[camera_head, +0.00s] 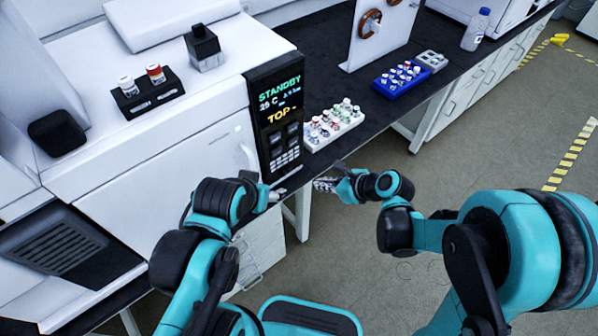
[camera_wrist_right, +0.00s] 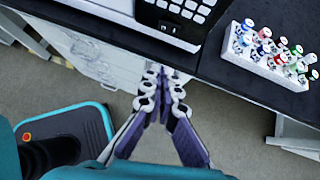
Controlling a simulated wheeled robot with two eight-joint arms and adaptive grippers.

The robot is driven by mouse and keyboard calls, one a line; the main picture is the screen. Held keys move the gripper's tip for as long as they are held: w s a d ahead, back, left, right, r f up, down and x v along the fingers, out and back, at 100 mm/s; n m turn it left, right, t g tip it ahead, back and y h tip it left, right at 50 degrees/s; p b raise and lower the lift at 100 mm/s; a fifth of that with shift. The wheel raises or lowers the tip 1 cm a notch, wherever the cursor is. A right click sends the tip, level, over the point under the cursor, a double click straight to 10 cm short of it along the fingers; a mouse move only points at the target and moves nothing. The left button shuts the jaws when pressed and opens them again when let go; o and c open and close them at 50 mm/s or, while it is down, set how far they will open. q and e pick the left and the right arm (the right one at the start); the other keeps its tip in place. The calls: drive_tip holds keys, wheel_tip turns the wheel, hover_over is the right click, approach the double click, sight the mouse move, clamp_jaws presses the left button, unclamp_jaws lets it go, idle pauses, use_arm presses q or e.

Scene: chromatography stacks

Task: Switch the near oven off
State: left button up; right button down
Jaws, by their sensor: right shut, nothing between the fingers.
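The near oven (camera_head: 190,150) is a large white instrument with a closed front door, at the left in the head view. Its black control panel (camera_head: 268,110) shows green "STANDBY", about 25 C and yellow "TOP-", above dark keys and a light keypad. The panel's lower end (camera_wrist_right: 160,30) shows at the top of the right wrist view, with a small switch-like part (camera_wrist_right: 168,28) under the keys. My right gripper (camera_head: 318,184) is shut and empty, below and right of the panel, apart from it. My left gripper (camera_head: 278,193) is partly hidden beside the oven front; its jaws are unclear.
A white rack of capped vials (camera_head: 334,124) stands on the dark bench right of the panel. A blue vial rack (camera_head: 402,78), grey tray (camera_head: 432,60) and bottle (camera_head: 476,30) stand farther back. A black vial holder (camera_head: 148,92) sits on the oven. Floor is free at right.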

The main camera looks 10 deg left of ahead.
sight(287, 171)
drive_tip(key=w+a+r+b+x, duration=0.1)
drive_tip(key=b+x, duration=0.3)
drive_tip(key=x, duration=0.9)
drive_tip(key=shift+a+r, duration=0.35)
drive_tip(key=shift+r, duration=0.2)
drive_tip(key=shift+s+a, duration=0.1)
